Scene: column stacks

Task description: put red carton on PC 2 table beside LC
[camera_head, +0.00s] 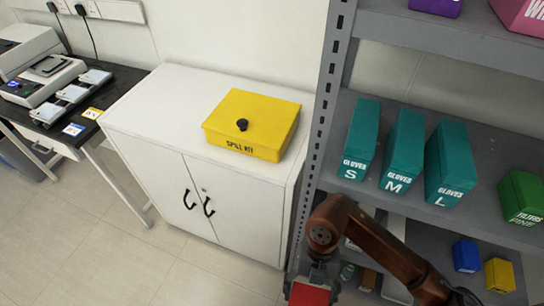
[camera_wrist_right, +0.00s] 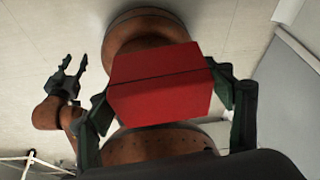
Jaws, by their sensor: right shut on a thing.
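My right gripper (camera_head: 318,278) is at the bottom of the head view, in front of the grey shelf, and is shut on the red carton (camera_head: 308,294). In the right wrist view the red carton (camera_wrist_right: 160,83) sits between the two dark fingers of the right gripper (camera_wrist_right: 168,97), a dark seam across it. My left gripper (camera_wrist_right: 73,64) shows at the left of the right wrist view, fingers apart and empty. A black-topped table (camera_head: 118,72) at the left of the head view bears instruments; I cannot read a PC 2 or LC label.
A white cabinet (camera_head: 150,130) with a yellow spill kit box (camera_head: 255,118) stands between table and shelf. The grey shelf (camera_head: 400,212) holds teal glove boxes (camera_head: 405,150), a green box (camera_head: 522,198) and small blue and yellow boxes. Floor (camera_head: 70,240) at lower left is clear.

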